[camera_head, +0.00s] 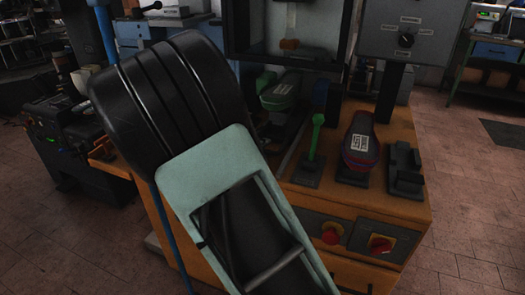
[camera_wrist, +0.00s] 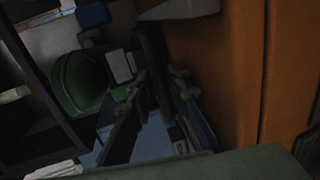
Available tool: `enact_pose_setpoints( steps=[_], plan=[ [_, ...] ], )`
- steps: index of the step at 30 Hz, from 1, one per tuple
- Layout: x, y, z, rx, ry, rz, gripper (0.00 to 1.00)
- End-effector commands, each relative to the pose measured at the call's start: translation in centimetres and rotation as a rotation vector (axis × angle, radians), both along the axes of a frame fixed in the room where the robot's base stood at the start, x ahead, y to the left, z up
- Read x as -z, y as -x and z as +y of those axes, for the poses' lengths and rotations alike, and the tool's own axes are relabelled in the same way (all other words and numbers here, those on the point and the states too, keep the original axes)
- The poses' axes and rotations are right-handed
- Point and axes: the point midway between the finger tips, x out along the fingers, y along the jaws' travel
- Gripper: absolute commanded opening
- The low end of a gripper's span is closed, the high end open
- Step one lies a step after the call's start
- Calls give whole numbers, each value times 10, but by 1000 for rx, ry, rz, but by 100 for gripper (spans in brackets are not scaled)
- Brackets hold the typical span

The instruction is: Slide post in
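A bright green upright lever or post (camera_head: 316,135) stands on a dark square base on the orange workbench (camera_head: 385,205). I cannot tell for sure that it is the task's post. A dark shoe form with a red rim (camera_head: 360,145) stands to its right. A green-soled shoe (camera_head: 280,92) sits behind, at the press frame (camera_head: 292,58). My gripper (camera_wrist: 157,98) shows only in the wrist view, dim, its two fingers apart with nothing seen between them. It points down past the orange bench side (camera_wrist: 215,75). In the head view my arm hides the bench's left part.
A black fixture (camera_head: 405,170) is at the bench's right edge. A grey control box (camera_head: 410,30) stands above. A green rounded hollow thing (camera_wrist: 80,82) is left of my fingers. Tiled floor is open at right.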

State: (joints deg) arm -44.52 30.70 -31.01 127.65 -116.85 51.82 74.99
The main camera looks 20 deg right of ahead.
Motion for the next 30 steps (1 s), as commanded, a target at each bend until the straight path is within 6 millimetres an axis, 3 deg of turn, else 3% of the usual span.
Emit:
enact_pose_setpoints(
  steps=[8, 22, 30],
  plan=[
    [0, 4, 4, -1, -3, 0, 17],
    [-19, 75, 55, -4, -3, 1, 17],
    [-25, 95, 69, 0, -1, 0, 17]
  ],
)
